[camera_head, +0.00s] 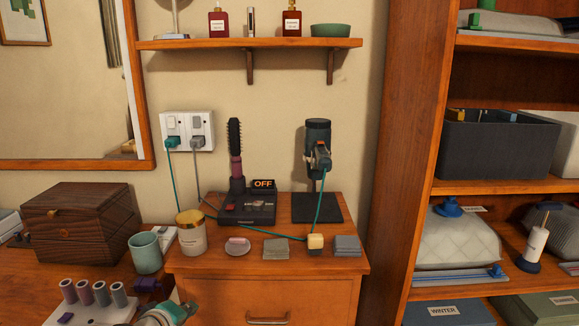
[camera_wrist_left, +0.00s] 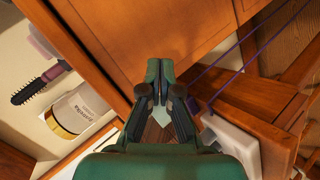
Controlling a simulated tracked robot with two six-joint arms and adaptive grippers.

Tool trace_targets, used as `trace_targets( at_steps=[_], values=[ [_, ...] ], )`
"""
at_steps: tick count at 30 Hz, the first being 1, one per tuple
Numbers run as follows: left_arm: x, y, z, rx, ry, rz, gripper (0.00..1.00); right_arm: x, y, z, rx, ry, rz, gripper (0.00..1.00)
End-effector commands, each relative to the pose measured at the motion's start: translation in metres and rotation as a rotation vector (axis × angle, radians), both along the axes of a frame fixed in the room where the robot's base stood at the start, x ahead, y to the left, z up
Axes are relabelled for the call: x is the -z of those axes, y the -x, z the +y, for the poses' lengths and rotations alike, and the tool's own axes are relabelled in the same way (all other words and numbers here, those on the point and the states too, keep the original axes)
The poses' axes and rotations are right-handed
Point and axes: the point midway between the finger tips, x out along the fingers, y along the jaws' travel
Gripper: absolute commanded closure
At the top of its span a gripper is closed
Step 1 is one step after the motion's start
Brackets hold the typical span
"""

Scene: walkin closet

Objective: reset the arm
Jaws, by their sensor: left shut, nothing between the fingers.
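My left gripper (camera_head: 178,309) is low at the left of the head view, in front of the drawer cabinet (camera_head: 345,285). In the left wrist view its two green fingers (camera_wrist_left: 160,66) are together with nothing between them. The wooden front of the furniture lies beyond the fingertips. The gripper is apart from the jar with a gold lid (camera_head: 192,235) and the teal cup (camera_head: 145,252). My right gripper is not in view.
A tray with several rollers (camera_head: 95,312) is left of my gripper. A dark wooden box (camera_head: 80,222) stands behind. The cabinet top holds a hairbrush styler (camera_head: 235,150) on a dark base, a black stand (camera_head: 318,212) and small blocks. Shelves (camera_head: 490,188) stand at right.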

Motion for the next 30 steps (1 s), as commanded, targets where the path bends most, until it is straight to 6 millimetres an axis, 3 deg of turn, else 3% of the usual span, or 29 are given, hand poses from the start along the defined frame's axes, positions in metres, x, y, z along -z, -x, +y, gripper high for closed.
trace_targets(
  at_steps=[1,6,10,15,23,25,30],
  values=[
    [0.043,0.012,-0.009,0.048,-0.039,0.076,1.0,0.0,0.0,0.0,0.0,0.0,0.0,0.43],
    [0.158,0.069,-0.036,0.238,-0.155,0.287,1.0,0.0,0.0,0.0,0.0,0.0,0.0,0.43],
    [0.228,0.128,-0.056,0.402,-0.212,0.432,1.0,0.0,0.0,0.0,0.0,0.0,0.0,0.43],
    [0.284,0.201,-0.077,0.59,-0.241,0.565,1.0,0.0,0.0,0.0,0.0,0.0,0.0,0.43],
    [0.326,0.297,-0.1,0.835,-0.233,0.7,1.0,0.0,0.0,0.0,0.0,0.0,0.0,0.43],
    [0.3,0.294,-0.1,0.835,-0.239,0.691,1.0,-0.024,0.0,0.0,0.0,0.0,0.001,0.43],
    [0.264,0.293,-0.099,0.832,-0.238,0.691,1.0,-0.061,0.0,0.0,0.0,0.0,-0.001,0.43]
  ],
)
